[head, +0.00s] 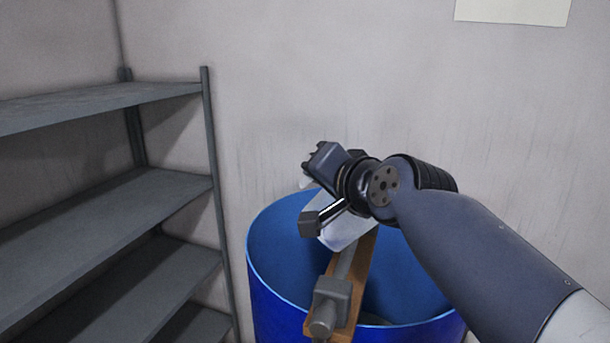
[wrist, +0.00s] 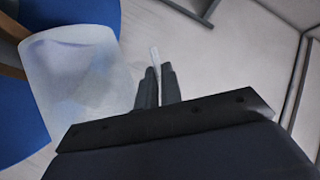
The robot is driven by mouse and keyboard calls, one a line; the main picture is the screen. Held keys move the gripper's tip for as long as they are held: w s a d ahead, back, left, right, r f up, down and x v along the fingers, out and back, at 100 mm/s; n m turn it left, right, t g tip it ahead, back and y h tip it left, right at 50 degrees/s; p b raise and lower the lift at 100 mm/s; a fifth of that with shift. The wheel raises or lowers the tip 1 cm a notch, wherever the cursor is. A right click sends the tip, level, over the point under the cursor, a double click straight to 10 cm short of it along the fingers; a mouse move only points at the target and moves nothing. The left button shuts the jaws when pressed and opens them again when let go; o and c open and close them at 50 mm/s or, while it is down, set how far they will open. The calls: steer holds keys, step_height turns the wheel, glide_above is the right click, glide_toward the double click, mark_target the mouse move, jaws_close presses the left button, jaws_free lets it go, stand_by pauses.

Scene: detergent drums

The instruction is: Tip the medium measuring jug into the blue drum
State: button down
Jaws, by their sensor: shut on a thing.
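The blue drum (head: 275,270) stands open at the lower middle of the head view; its blue also shows at the left of the wrist view (wrist: 18,125). My gripper (head: 318,165) is above the drum's mouth. In the wrist view my gripper (wrist: 159,78) is shut on a thin pale strip, which looks like the handle of the translucent measuring jug (wrist: 75,85). The jug (head: 345,232) appears tilted over the drum, partly hidden by my wrist in the head view. I cannot tell whether anything is in the jug or flowing from it.
A wooden board (head: 362,262) with a grey fitting (head: 331,300) on it lies across the drum's mouth, close below the jug. Grey metal shelves (head: 110,215) stand at the left. A plain wall (head: 300,90) with a pale sheet (head: 512,10) is behind.

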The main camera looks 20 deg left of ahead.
steer(key=shift+w+d+m+b, duration=0.2)
steer(key=shift+d+m+b, duration=0.15)
steer(key=shift+d, duration=0.4)
steer(key=shift+w+d+f+m+y+b, duration=0.15)
steer(key=shift+d+m+y+b, duration=0.3)
steer(key=shift+b, duration=0.5)
steer(key=shift+w+d+m+y+b, duration=0.3)
steer(key=shift+d+m+b, duration=0.25)
steer(key=shift+b, duration=0.65)
steer(key=shift+r, duration=0.3)
